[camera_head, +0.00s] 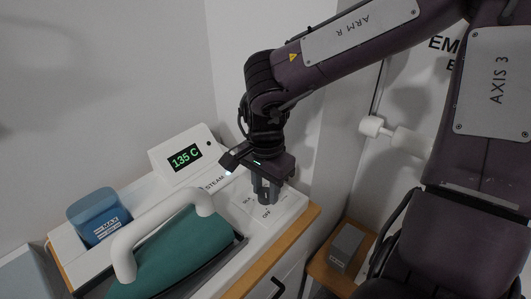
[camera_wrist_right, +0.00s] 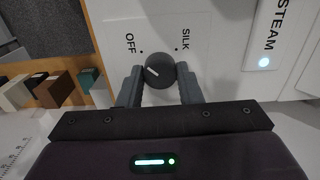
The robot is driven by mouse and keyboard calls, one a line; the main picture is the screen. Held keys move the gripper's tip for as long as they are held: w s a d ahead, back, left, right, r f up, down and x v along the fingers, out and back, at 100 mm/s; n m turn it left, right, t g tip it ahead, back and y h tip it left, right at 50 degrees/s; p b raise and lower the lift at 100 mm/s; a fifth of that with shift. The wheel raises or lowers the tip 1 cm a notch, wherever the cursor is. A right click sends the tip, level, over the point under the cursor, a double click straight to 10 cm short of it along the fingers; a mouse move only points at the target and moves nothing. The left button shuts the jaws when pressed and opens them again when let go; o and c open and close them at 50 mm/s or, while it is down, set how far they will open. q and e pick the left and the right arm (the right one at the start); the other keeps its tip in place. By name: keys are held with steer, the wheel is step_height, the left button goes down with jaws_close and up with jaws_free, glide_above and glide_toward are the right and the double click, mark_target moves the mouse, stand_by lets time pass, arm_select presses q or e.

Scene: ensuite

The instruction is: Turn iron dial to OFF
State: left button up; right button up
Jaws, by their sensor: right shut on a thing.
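The dark round iron dial (camera_wrist_right: 158,70) sits on a white panel (camera_wrist_right: 205,50) in the right wrist view. Its white pointer line slants up-left, toward the OFF side; I cannot tell if it lines up exactly with the OFF dot. OFF (camera_wrist_right: 130,43) is printed up-left of the dial and SILK (camera_wrist_right: 186,39) up-right. My right gripper (camera_wrist_right: 160,82) is shut on the dial, one finger on each side. In the head view my right gripper (camera_head: 267,193) reaches down to the panel and hides the dial. The iron (camera_head: 178,256), teal with a white handle, lies left of it. My left gripper is not in view.
A display reading 135 C (camera_head: 183,157) stands behind the panel. A STEAM button (camera_wrist_right: 264,62) glows beside it. A blue MAX tank (camera_head: 97,216) is at the left. A grey block (camera_head: 346,245) sits on a wooden ledge at the right.

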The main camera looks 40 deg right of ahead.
mark_target(265, 192)
steer(key=o, duration=1)
steer(key=shift+r, duration=3.9)
